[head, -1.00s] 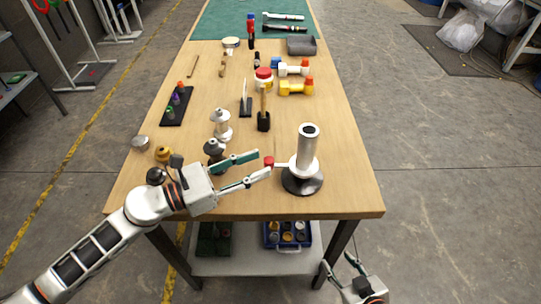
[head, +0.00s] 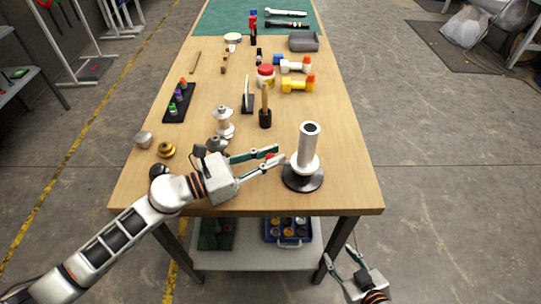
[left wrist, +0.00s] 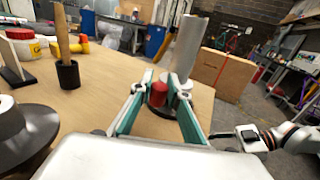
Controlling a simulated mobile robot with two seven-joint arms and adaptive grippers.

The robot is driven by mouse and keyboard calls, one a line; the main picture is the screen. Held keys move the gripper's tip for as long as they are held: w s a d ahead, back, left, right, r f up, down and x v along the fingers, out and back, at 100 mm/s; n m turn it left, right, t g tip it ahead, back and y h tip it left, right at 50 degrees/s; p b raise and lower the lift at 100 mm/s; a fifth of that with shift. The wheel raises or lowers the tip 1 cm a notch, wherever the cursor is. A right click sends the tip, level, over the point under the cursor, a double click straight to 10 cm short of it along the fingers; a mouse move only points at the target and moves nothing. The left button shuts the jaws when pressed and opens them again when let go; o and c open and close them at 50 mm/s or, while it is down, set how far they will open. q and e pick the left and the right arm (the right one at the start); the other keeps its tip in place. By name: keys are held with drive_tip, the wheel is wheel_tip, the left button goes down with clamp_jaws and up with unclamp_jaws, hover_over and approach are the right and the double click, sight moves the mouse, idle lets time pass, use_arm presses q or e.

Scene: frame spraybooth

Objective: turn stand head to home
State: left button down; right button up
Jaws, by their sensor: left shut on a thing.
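The stand (head: 308,146) is an upright white cylinder with a dark open top, on a round black base (head: 303,182) near the table's front right. A red knob (head: 270,156) sticks out from the left of its head. The knob also shows in the left wrist view (left wrist: 158,95), in front of the pale cylinder (left wrist: 187,48). My left gripper (head: 280,156) has one finger on each side of the knob and is shut on it. Its fingers partly hide the knob and its stem. My right gripper (head: 338,256) is open and empty, beyond the table's front edge.
Several things stand left of the stand: a silver spool-like part (head: 223,122), a brass part (head: 166,150), and a black holder with a wooden handle (head: 265,118). Yellow (head: 298,84) and white parts lie farther back. The tabletop right of the stand is clear.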

use_arm(q)
drive_tip(key=shift+w, duration=0.6)
drive_tip(key=c, duration=1.9)
unclamp_jaws()
drive_tip(key=shift+a, duration=0.1)
drive_tip(key=v, duration=1.2)
